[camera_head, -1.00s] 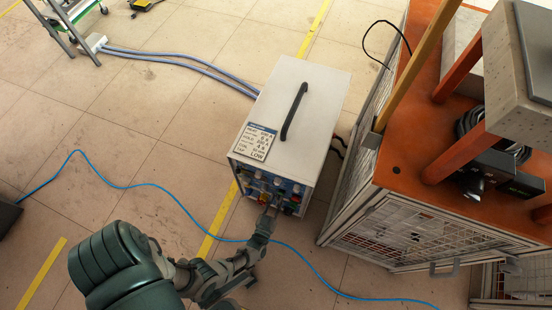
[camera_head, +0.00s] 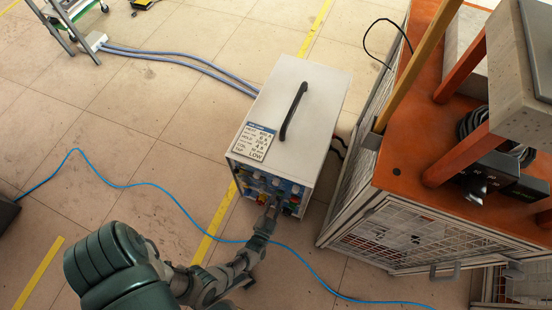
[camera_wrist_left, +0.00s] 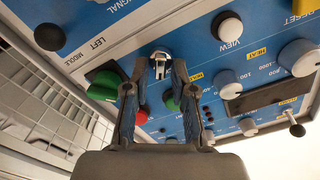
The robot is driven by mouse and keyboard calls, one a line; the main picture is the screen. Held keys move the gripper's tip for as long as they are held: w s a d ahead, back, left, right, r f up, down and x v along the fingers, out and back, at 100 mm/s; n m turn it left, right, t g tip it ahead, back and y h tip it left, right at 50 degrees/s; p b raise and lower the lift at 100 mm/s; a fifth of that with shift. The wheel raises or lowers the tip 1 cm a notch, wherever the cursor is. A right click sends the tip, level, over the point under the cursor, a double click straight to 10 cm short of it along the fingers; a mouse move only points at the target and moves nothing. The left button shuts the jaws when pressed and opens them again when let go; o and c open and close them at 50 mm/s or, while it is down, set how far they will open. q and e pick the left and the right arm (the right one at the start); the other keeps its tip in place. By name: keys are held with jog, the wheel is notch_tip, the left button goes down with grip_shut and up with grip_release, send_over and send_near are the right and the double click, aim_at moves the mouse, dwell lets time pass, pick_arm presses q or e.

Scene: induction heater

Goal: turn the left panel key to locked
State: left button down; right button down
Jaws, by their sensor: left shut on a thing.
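The heater's white box (camera_head: 292,105) stands on the floor with its blue control panel (camera_head: 255,181) facing me. In the left wrist view, the panel key (camera_wrist_left: 159,55) is a small silver-and-black piece to the right of the "LEFT MODULE" label. My left gripper (camera_head: 272,208) is at the panel front. In the left wrist view, my left gripper (camera_wrist_left: 159,72) has its fingertips on either side of the key and is shut on it. The key's exact angle is hard to read. My right gripper is not in view.
A green knob (camera_wrist_left: 102,85) sits left of the fingers; red and green buttons lie partly behind them. White knobs (camera_wrist_left: 228,27) are at right. A blue cable (camera_head: 120,186) crosses the floor. A caged orange-topped bench (camera_head: 400,150) stands to the right of the box.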

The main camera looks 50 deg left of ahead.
pick_arm(q)
jog(key=shift+d, duration=0.1)
dwell(0.3)
jog(key=c, duration=1)
grip_release()
jog(key=shift+f, duration=0.1)
jog(key=shift+o, duration=0.2)
